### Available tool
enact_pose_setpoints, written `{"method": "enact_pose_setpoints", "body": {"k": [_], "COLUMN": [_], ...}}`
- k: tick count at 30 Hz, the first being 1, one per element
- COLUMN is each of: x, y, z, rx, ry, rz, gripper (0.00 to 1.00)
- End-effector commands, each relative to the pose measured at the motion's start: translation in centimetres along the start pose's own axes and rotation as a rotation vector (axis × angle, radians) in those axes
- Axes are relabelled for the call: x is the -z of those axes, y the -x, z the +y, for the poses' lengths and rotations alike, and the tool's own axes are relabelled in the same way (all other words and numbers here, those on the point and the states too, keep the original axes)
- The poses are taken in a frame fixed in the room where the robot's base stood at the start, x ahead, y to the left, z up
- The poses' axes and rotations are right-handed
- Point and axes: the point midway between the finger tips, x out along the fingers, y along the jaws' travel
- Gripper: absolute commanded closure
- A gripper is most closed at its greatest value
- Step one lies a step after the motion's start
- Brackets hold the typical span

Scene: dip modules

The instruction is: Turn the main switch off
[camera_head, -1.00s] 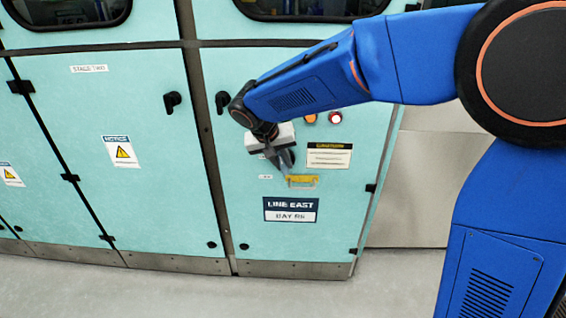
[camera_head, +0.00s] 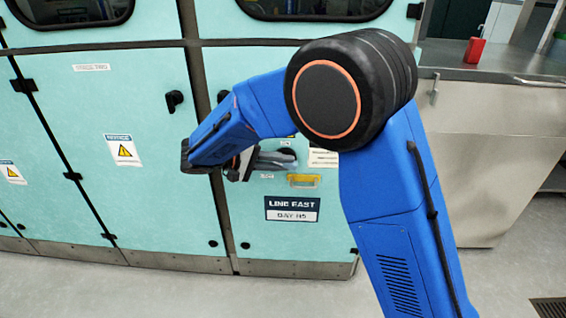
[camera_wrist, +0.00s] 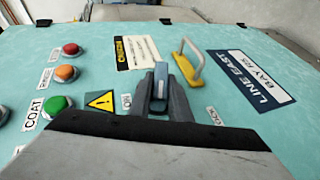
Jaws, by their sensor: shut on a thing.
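The main switch shows in the wrist view as a small upright blue-grey handle (camera_wrist: 160,76) on the teal cabinet door. My gripper (camera_wrist: 162,97) has its dark grey fingers on both sides of this handle and is shut on it.
A yellow-based handle (camera_wrist: 187,65) sits close to the switch, near the LINE EAST sign (camera_wrist: 250,78). Red (camera_wrist: 70,49), orange (camera_wrist: 66,73) and green (camera_wrist: 57,103) buttons lie to the left, with a yellow warning label (camera_wrist: 101,101) between. A steel counter (camera_head: 480,150) stands right.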

Motion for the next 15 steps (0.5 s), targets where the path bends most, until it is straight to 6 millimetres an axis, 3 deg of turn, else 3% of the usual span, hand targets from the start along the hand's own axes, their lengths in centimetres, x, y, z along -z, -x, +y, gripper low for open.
{"method": "enact_pose_setpoints", "body": {"k": [15], "x": [-0.05], "y": [-0.04], "z": [-0.36], "rx": [-0.294], "ry": [0.123], "rz": [0.0], "gripper": [1.0]}}
